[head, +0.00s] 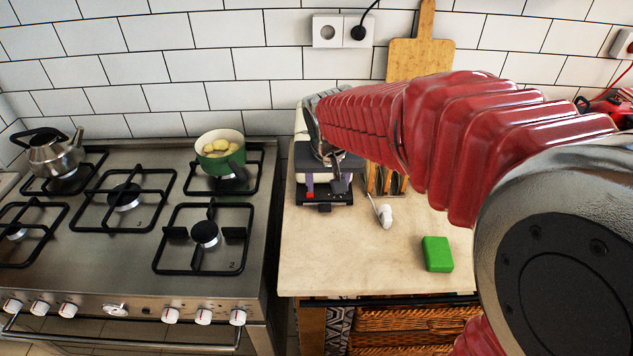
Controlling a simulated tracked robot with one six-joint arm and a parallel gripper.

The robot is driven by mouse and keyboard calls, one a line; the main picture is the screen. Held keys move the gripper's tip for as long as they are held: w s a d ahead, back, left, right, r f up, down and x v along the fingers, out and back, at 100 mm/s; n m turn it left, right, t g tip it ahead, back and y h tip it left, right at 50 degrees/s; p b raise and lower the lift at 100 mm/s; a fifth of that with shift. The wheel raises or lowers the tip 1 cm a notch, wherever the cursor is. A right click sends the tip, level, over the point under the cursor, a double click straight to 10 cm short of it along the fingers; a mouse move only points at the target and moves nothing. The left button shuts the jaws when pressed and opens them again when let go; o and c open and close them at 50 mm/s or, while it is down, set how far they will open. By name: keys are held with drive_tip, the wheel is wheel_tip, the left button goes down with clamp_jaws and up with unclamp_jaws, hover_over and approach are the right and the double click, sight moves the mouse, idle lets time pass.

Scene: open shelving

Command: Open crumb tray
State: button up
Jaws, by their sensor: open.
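A white-and-silver utensil (386,215) and a green block (437,254) lie on the counter (340,259). A wooden board (420,58) leans at the back. Left is a gas stove (104,255) with a green pot (222,163) and a kettle (54,155). The counter's front left is clear.

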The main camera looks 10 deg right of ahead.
sight(325, 209)
drive_tip(key=shift+f, duration=0.1)
drive_tip(key=x, duration=1.3)
drive_tip(key=shift+w+f, duration=0.15)
drive_tip(key=shift+f, duration=0.1)
drive_tip(key=shift+c, duration=0.5)
clamp_jaws()
drive_tip(key=shift+d, duration=0.15)
